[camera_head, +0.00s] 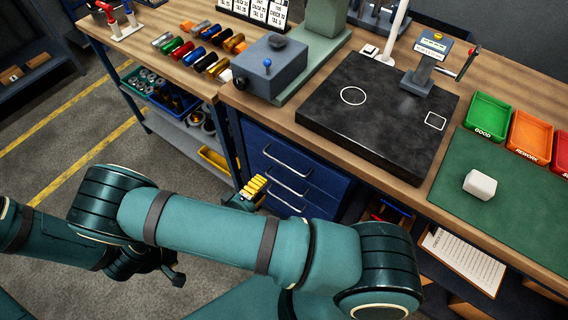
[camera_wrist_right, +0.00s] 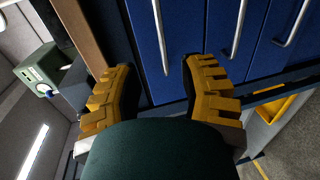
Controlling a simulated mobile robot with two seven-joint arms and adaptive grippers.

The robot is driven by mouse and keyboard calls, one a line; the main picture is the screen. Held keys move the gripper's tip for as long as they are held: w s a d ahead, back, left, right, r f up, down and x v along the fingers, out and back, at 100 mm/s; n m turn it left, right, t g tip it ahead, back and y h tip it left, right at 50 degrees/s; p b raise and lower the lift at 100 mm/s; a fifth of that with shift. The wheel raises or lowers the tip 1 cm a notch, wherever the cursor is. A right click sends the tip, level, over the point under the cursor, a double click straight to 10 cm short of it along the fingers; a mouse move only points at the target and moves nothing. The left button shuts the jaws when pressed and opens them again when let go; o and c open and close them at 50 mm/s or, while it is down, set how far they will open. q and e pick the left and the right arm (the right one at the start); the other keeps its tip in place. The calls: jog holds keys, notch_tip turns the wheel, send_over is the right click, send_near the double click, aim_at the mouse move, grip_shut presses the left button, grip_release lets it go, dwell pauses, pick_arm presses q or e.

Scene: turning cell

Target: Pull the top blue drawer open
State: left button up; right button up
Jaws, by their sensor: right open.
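The blue drawer cabinet (camera_head: 325,199) stands under the bench, with its drawers stacked and flush. The top blue drawer (camera_wrist_right: 142,50) has a pale bar handle (camera_head: 280,160), also in the wrist view (camera_wrist_right: 160,38). It looks shut. My right gripper (camera_head: 254,192) has yellow fingers, in front of the cabinet's left side. In the wrist view, the right gripper (camera_wrist_right: 160,85) is open and empty; the top handle appears between its fingers, but contact cannot be judged. A dark end part at lower left, apparently my left gripper (camera_head: 172,272), is partly hidden behind my arm; its jaws are unclear.
The wooden bench edge (camera_head: 215,95) runs above the drawers. Two lower handles (camera_head: 288,183) lie below the top one. A shelf cart (camera_head: 190,122) with bins stands left of the cabinet. A dark plate (camera_head: 330,115) lies on the bench. Floor at left is clear.

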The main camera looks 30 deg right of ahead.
aim_at(284, 163)
jog(key=x, duration=1.2)
jog(key=shift+d+f, duration=0.1)
grip_shut()
